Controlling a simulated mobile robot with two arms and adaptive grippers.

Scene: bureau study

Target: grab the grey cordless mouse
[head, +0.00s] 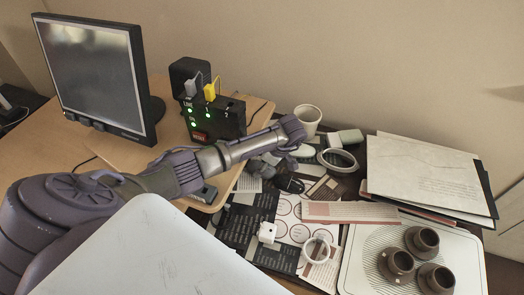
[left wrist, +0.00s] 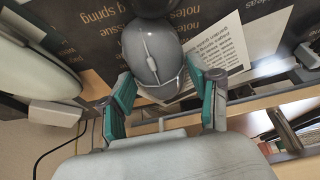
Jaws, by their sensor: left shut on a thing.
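The grey cordless mouse (left wrist: 152,58) is a rounded grey shell with a light strip and scroll wheel along its middle, in the left wrist view. It lies over dark printed sheets and a white text sheet. My left gripper (left wrist: 165,92) has its teal-padded fingers on either side of the mouse's near end and is shut on it. In the head view my left arm reaches over the desk from the left, its gripper (head: 277,160) pointing down at the papers; the mouse is mostly hidden there. My right gripper is not in view.
A monitor (head: 95,75) and a black box with green lights (head: 215,117) stand on the left. A paper stack (head: 425,172) and a tray (head: 362,268) with brown cups are right.

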